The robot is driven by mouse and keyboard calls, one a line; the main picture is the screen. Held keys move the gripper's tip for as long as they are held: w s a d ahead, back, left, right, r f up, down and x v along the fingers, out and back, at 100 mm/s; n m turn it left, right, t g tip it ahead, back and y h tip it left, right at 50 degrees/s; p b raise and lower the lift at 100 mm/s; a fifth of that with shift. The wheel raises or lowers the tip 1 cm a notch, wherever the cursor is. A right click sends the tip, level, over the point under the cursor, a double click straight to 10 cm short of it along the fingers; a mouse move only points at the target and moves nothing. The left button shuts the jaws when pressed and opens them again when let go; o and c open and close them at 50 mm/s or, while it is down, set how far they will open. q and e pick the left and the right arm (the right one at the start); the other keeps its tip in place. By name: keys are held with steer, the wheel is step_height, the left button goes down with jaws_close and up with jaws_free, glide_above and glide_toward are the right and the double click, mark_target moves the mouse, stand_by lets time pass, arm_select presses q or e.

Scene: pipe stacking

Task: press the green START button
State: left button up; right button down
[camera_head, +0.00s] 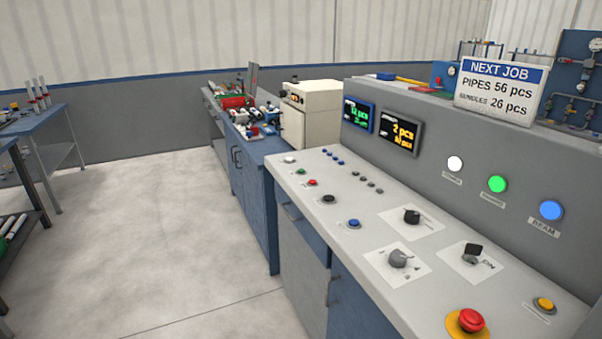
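A small dark green button (299,171) sits on the sloped top of the grey control console (330,228), toward its far left end, just behind a small red button (312,183). Its label is too small to read. A larger, bright green round light or button (497,184) is on the console's upright back panel, between a white one (455,163) and a blue one (551,210). Its label is too blurred to read. I cannot tell which is marked START. Neither of my grippers is in view.
The console also bears knobs, a blue button (353,223), a yellow button (544,304), a red mushroom button (470,321) and two displays (400,135). A NEXT JOB sign (503,90) stands on top. Open floor (150,230) lies left; a blue table (40,125) stands beyond.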

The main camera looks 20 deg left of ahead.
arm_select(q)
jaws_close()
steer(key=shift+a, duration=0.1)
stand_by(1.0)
